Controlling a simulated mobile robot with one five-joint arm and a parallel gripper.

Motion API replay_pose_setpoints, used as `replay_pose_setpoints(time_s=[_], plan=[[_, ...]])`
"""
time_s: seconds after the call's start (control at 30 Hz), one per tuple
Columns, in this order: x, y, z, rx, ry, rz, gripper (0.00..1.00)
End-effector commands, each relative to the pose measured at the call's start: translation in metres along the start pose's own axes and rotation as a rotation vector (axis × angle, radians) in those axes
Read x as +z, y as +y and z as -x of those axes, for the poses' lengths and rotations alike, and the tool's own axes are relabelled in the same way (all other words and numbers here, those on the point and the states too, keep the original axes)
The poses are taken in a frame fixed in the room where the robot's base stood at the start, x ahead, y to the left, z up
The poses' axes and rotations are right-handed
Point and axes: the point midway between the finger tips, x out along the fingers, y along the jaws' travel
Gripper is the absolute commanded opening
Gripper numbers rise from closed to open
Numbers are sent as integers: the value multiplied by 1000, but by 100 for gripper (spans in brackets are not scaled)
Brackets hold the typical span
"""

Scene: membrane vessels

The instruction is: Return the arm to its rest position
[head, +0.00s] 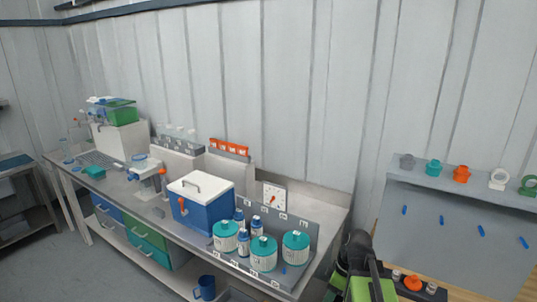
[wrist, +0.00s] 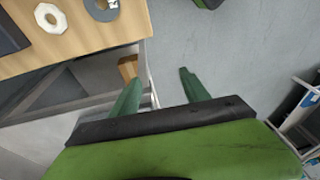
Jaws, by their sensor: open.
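In the wrist view my gripper (wrist: 160,77) has its two green fingers spread apart, with nothing between them. The grey floor (wrist: 225,70) shows beyond the gap. The left finger overlaps the view of a wooden table leg, and I cannot tell how far apart they are. My green and black arm (head: 363,275) shows at the lower middle right of the head view, at the right end of the long bench. The fingers cannot be made out there.
The long bench (head: 120,190) holds a blue cooler (head: 195,215) and several teal-lidded jars (head: 264,253). A grey panel (head: 440,230) with coloured fittings stands at the right. A wooden tabletop (wrist: 85,35) bears a white ring (wrist: 50,17) and a grey ring (wrist: 102,8).

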Motion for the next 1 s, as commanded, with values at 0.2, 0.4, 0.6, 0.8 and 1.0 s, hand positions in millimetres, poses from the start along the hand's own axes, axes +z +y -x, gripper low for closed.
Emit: replay_pose_setpoints(time_s=[0.2,0.4,0.6,0.8,1.0], plan=[[-66,-60,-37,22,-102,-165,54],[-59,-67,-37,107,-154,-538,54],[-50,-62,-35,171,-157,-861,54],[-50,-62,-35,178,-149,-955,54],[-50,-62,-35,177,-149,-952,47]])
